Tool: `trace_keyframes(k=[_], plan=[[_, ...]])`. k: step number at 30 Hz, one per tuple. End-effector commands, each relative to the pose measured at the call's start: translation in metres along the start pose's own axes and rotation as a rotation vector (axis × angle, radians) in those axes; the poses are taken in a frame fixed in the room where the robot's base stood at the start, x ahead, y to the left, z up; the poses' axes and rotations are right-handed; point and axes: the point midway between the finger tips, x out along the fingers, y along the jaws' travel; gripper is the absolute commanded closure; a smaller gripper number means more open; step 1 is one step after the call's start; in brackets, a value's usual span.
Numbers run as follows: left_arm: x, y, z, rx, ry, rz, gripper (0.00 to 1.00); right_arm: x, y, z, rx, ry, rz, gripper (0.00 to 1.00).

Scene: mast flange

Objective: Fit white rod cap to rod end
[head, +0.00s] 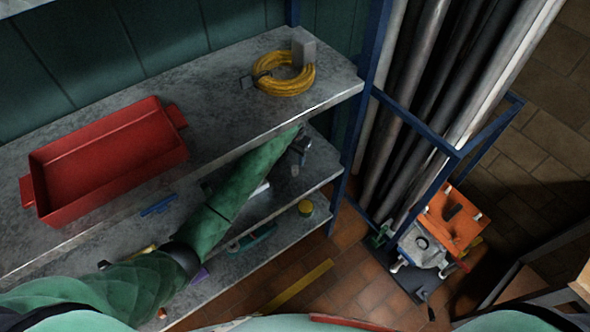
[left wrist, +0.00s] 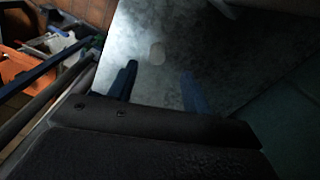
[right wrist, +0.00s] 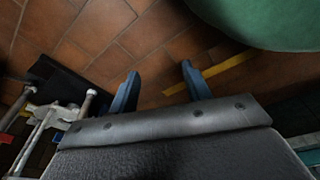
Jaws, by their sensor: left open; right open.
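In the head view my left gripper (head: 303,142) reaches between the top shelf and the one below; the cap cannot be made out there. Long rods (head: 425,95) stand leaning in a blue rack at the right; I cannot tell which rod end takes the cap. My right gripper (right wrist: 160,72) is open and empty above the tiled floor.
The top shelf (head: 215,125) holds a red tray (head: 110,155) and a yellow cable coil (head: 285,82). An orange crate (head: 452,218) with tools stands below the rods. A blue post (head: 342,195) separates shelves and rack.

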Motion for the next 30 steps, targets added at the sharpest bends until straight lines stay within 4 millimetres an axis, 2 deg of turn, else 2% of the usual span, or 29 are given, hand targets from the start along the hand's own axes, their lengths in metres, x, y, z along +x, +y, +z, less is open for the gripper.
trace_keyframes(k=[10,21,25,30], plan=[[0.025,0.001,0.001,-0.001,-0.002,0.0,0.5,-0.001,-0.001,0.025,0.0,-0.018,-0.001,0.52],[0.063,0.004,0.001,-0.001,-0.002,0.001,0.5,-0.003,-0.002,0.082,-0.001,-0.058,-0.004,0.52],[0.072,0.004,0.001,-0.001,-0.001,0.0,0.5,-0.003,-0.002,0.09,-0.001,-0.062,-0.004,0.52],[0.074,0.004,0.001,0.0,0.001,0.0,0.5,-0.002,-0.002,0.092,-0.001,-0.063,-0.004,0.52]])
